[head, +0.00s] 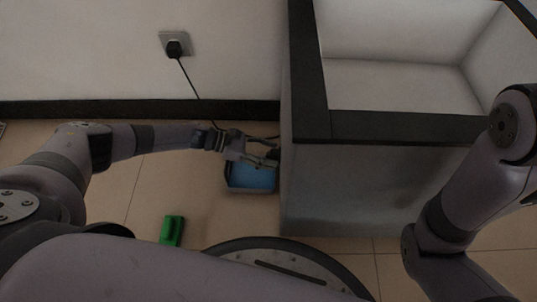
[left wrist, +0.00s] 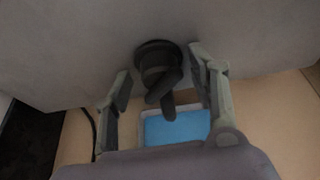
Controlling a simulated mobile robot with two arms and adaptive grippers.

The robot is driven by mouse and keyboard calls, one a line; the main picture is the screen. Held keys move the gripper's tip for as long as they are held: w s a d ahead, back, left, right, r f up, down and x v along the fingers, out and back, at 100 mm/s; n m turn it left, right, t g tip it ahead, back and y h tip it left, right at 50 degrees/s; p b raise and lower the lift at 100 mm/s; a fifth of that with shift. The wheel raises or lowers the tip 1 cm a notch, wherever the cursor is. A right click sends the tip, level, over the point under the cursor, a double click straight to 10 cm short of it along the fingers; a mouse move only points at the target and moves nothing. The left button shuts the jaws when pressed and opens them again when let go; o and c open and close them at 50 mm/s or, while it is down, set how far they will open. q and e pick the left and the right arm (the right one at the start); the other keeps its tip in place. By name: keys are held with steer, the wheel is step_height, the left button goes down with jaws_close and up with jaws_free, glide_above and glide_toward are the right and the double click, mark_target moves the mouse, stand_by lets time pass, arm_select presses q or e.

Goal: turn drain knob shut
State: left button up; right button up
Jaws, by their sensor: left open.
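The dark drain knob (left wrist: 160,62) sticks out from the side wall of the grey tank (head: 330,190). It has a round base and a lever-like handle that points down and slightly tilted in the left wrist view. My left gripper (head: 268,157) is open at the tank's left side. In the left wrist view its two fingers (left wrist: 159,78) stand on either side of the knob, with gaps visible between them and it. In the head view the gripper mostly hides the knob. My right arm shows at the right, but its gripper is out of view.
A dark-rimmed tray with blue inside (head: 251,188) stands on the floor below the knob, against the tank. A green object (head: 172,230) lies on the tiles. A black cable runs from a wall plug (head: 174,47) down behind my left gripper.

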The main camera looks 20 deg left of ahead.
arm_select(q)
steer(key=shift+c, duration=0.5)
steer(key=shift+w, duration=0.1)
steer(key=c, duration=1)
